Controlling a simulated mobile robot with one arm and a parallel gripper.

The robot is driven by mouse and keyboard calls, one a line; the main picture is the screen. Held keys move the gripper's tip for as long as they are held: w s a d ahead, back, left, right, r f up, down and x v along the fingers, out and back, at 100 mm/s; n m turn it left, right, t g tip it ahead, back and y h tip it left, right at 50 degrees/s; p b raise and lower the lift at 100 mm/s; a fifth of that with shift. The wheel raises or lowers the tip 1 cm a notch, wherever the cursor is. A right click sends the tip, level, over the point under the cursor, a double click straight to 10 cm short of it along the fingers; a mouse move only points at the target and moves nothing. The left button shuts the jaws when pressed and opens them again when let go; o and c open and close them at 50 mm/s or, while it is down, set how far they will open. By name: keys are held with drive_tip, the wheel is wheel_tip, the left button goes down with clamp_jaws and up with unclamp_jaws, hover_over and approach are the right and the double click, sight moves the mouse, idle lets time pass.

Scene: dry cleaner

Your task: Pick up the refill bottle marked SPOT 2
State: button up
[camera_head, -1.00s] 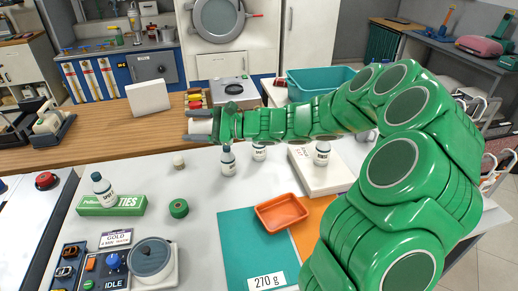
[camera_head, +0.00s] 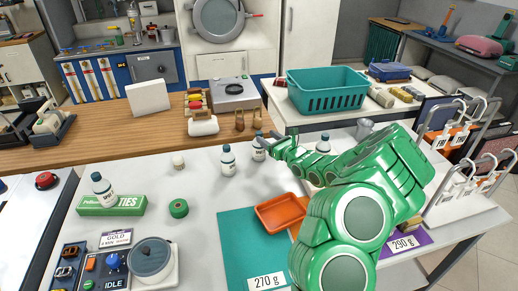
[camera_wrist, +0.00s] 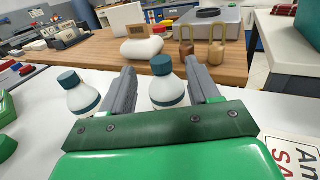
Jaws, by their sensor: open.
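Several white refill bottles with dark caps are in the head view. One bottle (camera_head: 228,162) stands on the white table, and a second bottle (camera_head: 259,150) stands just right of it, beside my gripper (camera_head: 272,138). A third bottle (camera_head: 323,144) is further right, partly behind my arm. I cannot read which is marked SPOT 2. In the wrist view my gripper is open, with one bottle (camera_wrist: 167,92) showing between its fingers; whether the fingertips reach around it is unclear. Another bottle (camera_wrist: 77,95) is outside the left finger.
A small white jar (camera_head: 178,162) and a green tape roll (camera_head: 179,208) stand left of the bottles. An orange tray (camera_head: 281,212) lies in front on a teal mat (camera_head: 236,240). A wooden counter (camera_head: 130,137) is behind, with a teal basket (camera_head: 327,91) at the back right.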

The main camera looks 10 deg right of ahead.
sight(257, 132)
drive_tip(key=shift+f+x, duration=0.2)
drive_tip(key=shift+x, duration=1.75)
drive_tip(key=shift+f+x, duration=0.2)
drive_tip(key=shift+x, duration=1.7)
clamp_jaws()
